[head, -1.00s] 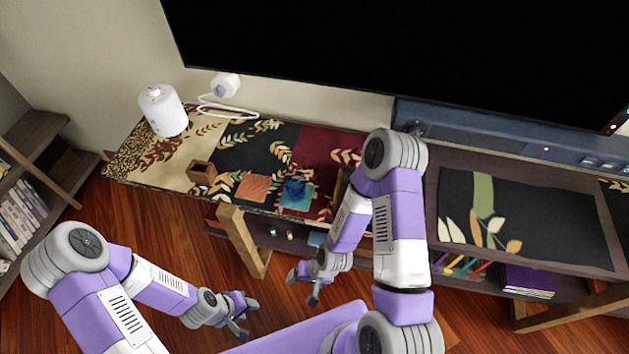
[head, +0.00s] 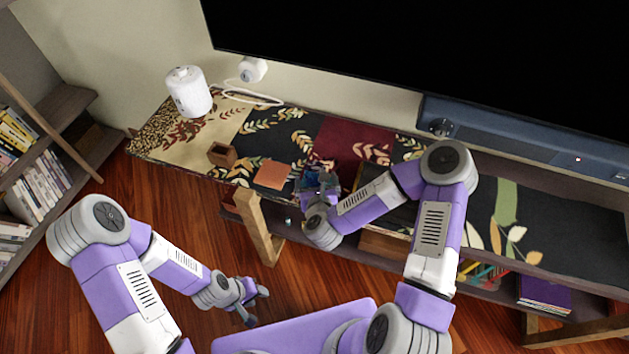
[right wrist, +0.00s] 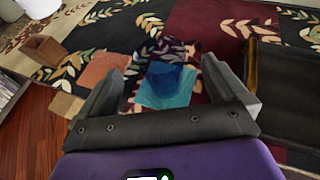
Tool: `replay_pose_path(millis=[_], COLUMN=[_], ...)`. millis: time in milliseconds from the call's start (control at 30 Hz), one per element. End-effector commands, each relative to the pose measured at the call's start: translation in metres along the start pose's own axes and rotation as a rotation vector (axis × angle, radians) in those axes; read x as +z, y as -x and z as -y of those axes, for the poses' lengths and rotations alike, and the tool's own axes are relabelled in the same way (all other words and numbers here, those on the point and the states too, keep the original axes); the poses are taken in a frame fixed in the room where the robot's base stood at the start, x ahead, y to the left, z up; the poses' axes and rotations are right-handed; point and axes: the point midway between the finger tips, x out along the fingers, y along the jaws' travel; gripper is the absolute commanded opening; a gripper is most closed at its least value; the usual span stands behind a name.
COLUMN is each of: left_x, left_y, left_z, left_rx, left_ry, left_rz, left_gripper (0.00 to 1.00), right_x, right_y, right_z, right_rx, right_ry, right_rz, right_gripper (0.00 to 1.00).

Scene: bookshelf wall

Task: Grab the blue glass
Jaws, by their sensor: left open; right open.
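The blue glass (right wrist: 168,75) stands on a teal square coaster (right wrist: 163,98) in the right wrist view. In the head view the glass (head: 316,171) is partly hidden by my right gripper (head: 318,184). My right gripper is open and empty. In the right wrist view its two fingers reach forward on the left and right of the glass, with visible gaps; whether the tips are level with it I cannot tell. My left gripper (head: 257,306) is open and empty, low over the floor in front of the cabinet.
An orange coaster (head: 273,175) and a small wooden box (head: 222,155) lie left of the glass. A white canister (head: 188,91) stands farther left on the patterned cabinet top. The large dark screen (head: 430,60) is behind.

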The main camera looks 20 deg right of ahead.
Motion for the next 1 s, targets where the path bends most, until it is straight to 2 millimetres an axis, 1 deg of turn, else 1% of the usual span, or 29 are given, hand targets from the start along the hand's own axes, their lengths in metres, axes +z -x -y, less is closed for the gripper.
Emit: replay_pose_path(millis=[100, 267, 367, 500, 600, 700, 900, 933, 1000], left_x=[0.0, 0.0, -0.001, -0.001, -0.001, -0.001, -0.001, -0.001, -0.001], left_y=[-0.003, -0.006, -0.01, -0.017, -0.018, -0.019, -0.018, -0.018, -0.018], left_z=[0.001, 0.002, 0.004, 0.006, 0.007, 0.007, 0.007, 0.007, 0.007], left_rx=[0.0, 0.0, 0.0, 0.0, 0.0, 0.0, 0.0, 0.0, 0.0], left_ry=[0.0, 0.0, 0.0, 0.0, 0.0, 0.0, 0.0, 0.0, 0.0], left_rz=[0.0, 0.0, 0.0, 0.0, 0.0, 0.0, 0.0, 0.0, 0.0], left_gripper=[0.43, 0.43, 0.43, 0.43, 0.43, 0.43, 0.43, 0.43, 0.43], right_x=[0.005, 0.005, 0.004, 0.003, 0.004, 0.005, 0.005, 0.005, 0.005], right_y=[-0.007, -0.025, -0.037, -0.059, -0.07, -0.076, -0.076, -0.076, -0.076], right_z=[0.002, 0.003, 0.002, 0.002, 0.001, 0.001, 0.001, 0.001, 0.001], right_rx=[-0.014, -0.015, -0.015, -0.014, -0.013, -0.012, -0.011, -0.011, -0.011], right_ry=[-0.046, -0.049, -0.048, -0.047, -0.046, -0.045, -0.045, -0.045, -0.045], right_rz=[0.021, 0.022, 0.022, 0.022, 0.021, 0.021, 0.02, 0.02, 0.02], right_gripper=[0.99, 0.99, 0.99, 0.99, 0.99, 0.99, 0.99, 0.97, 0.87])
